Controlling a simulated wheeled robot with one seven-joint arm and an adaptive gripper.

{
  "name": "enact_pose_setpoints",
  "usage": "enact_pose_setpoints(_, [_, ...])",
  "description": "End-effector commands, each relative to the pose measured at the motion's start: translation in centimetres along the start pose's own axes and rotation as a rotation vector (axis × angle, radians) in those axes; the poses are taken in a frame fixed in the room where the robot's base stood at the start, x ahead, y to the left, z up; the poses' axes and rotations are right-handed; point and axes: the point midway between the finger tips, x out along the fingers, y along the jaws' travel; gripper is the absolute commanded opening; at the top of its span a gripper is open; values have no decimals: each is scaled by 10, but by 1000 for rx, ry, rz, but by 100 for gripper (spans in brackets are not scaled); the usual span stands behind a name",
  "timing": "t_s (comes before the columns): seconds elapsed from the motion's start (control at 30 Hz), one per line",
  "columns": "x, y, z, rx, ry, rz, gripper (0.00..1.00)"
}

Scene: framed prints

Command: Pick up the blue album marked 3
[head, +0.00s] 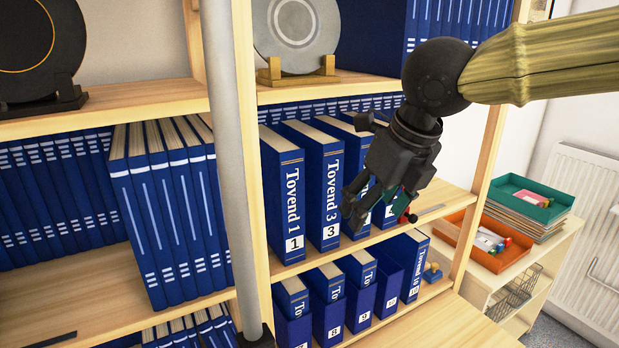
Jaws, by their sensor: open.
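The blue album marked 3 (326,190) stands upright on the middle shelf, its spine facing out with "Tovend 3" in white and a white number label. It is right of the blue album marked 1 (283,195), with a narrow gap between their spines. My gripper (366,208) is open and empty, just right of album 3's spine. It is in front of the albums further right and hides much of them. I cannot tell whether a finger touches album 3.
A lower shelf holds several smaller blue numbered albums (327,305). More blue volumes (163,210) fill the left bay. A wooden upright (493,120) edges the shelf at right. Beyond it are an orange tray (458,232) and a green tray (500,192). A grey plate (297,30) stands above.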

Motion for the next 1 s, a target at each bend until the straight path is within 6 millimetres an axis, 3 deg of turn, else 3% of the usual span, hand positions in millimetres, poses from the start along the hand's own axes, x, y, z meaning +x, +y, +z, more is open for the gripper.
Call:
enact_pose_setpoints(0.53, [32,-7,78,9,3,-3,68])
enact_pose_setpoints(0.93, [44,-6,104,6,3,-3,68])
enact_pose_setpoints(1.0, [56,-6,102,5,5,-3,68])
